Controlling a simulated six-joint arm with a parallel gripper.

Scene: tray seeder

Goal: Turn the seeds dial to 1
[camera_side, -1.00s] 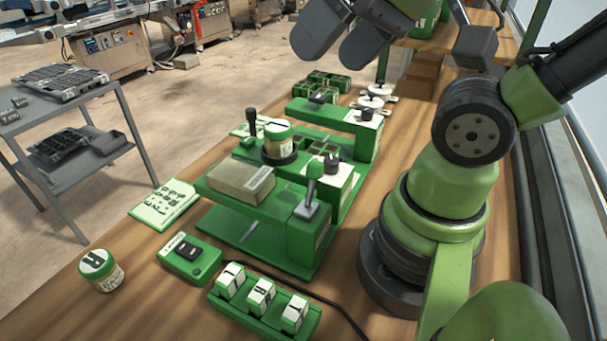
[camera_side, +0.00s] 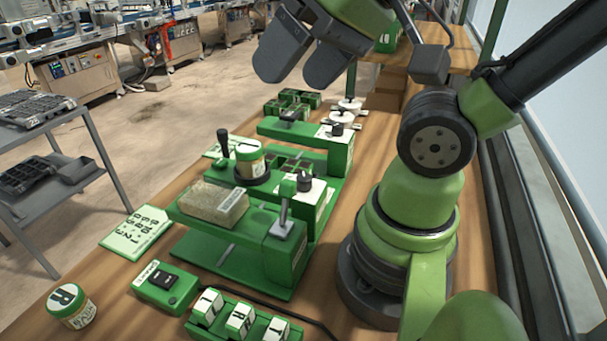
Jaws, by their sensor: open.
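The seeder is a green machine (camera_side: 222,262) on the wooden bench. A dark dial knob (camera_side: 305,183) stands on a white plate at its middle station, and another dark knob (camera_side: 337,129) sits on a white plate on the far green arm. Their labels are too small to read, so I cannot tell which is the seeds dial or where either points. My gripper (camera_side: 297,72) is at the top of the view, two broad grey fingers apart with nothing between them. It appears raised above the bench, clear of both knobs.
A lever (camera_side: 285,215) stands on the near green block. A black-handled lever (camera_side: 223,145) and a jar (camera_side: 249,153) stand beyond a tan block (camera_side: 212,203). In front are a labelled jar (camera_side: 70,306), a green switch box (camera_side: 167,288) and a rack (camera_side: 205,329) of white-topped blocks.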

